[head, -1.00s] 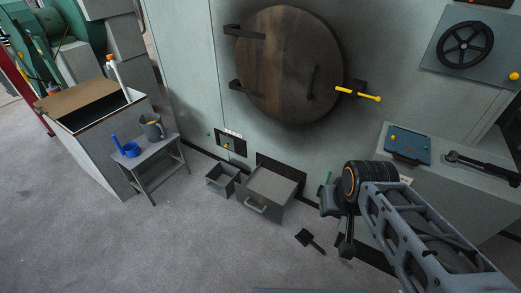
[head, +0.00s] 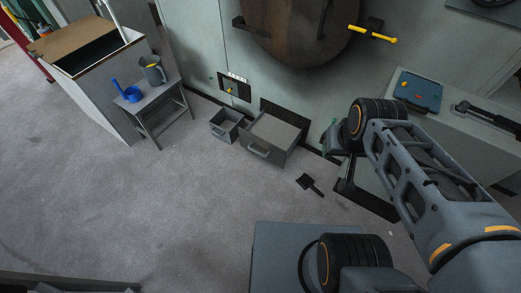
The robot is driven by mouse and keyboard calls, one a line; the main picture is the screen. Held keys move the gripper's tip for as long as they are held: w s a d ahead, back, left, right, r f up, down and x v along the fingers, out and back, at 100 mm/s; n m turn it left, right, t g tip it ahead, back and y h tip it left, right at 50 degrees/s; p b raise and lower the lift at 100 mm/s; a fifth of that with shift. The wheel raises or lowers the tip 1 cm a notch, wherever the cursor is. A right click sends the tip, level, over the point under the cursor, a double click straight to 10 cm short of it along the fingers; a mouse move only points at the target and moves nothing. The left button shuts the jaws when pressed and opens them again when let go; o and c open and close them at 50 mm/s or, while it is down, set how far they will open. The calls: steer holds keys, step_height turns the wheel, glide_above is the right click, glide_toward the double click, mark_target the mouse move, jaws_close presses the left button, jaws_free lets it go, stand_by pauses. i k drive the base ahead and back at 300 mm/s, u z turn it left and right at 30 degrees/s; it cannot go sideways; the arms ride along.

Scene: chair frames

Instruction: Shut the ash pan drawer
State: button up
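The ash pan drawer (head: 263,155) stands pulled out of a dark opening low in the pale green furnace wall. It is a grey box with a bar handle (head: 258,153) on its front, and its top shows a flat grey fill. My gripper (head: 344,186) hangs at the end of my arm, to the right of the drawer and apart from it. It is small, dark and partly hidden by my wrist, so its fingers cannot be made out.
A small open grey box (head: 225,126) stands left of the drawer. A black hand shovel (head: 310,185) lies on the floor in front. A small table (head: 160,108) with a blue pot and grey jug stands further left. The floor before the drawer is mostly clear.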

mark_target(272, 138)
steer(key=z, duration=0.85)
steer(key=i, duration=0.6)
steer(key=u, duration=2.55)
